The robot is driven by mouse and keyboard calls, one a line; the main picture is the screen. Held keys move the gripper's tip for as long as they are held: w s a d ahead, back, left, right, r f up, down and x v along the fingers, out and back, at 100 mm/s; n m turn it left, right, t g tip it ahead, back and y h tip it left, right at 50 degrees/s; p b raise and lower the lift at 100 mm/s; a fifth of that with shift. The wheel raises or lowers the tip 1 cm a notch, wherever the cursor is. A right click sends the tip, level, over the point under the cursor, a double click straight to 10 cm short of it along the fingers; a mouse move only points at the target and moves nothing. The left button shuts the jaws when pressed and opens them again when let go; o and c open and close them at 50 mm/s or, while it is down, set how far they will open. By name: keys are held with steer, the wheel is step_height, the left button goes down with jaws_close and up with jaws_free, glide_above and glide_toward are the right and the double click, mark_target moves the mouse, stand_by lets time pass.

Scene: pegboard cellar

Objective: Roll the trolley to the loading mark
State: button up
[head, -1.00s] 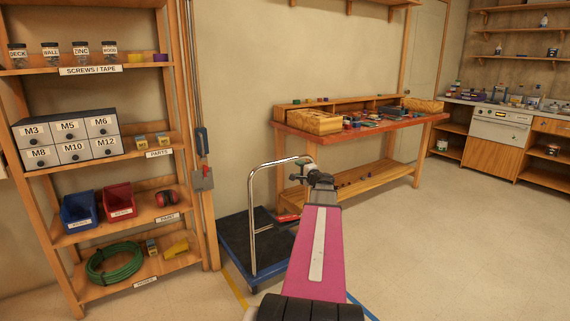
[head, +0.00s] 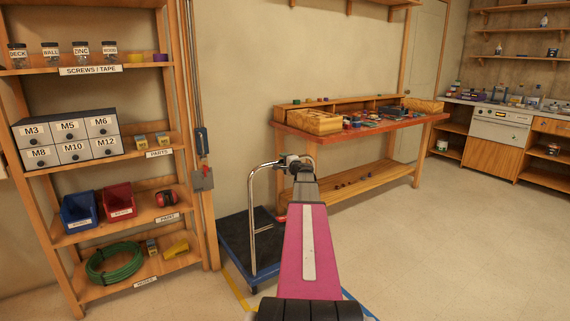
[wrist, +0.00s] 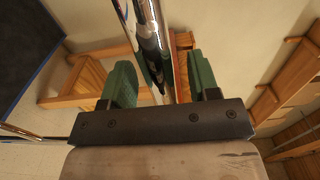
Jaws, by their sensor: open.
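The trolley (head: 238,250) has a dark deck with a blue edge and an upright chrome hoop handle (head: 252,215). It stands on the floor left of my arm. My gripper (head: 291,161) is at the top of the handle, toward its right end. In the wrist view, my gripper's green fingers (wrist: 160,82) are apart, with the chrome bar (wrist: 148,38) running between them; I cannot tell whether either finger touches it. My arm hides the trolley's right part. A yellow floor line (head: 236,292) and a blue one (head: 357,304) show near the trolley; I cannot tell which belongs to the loading mark.
A wooden shelf rack (head: 130,228) with bins and a hose stands close on the trolley's left. A workbench (head: 360,132) with a low shelf stands behind, against the wall. The floor (head: 450,240) to the right is open, up to the kitchen counter (head: 490,150).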

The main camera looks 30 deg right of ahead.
jaws_close()
steer(key=shift+f, duration=0.15)
stand_by(1.2)
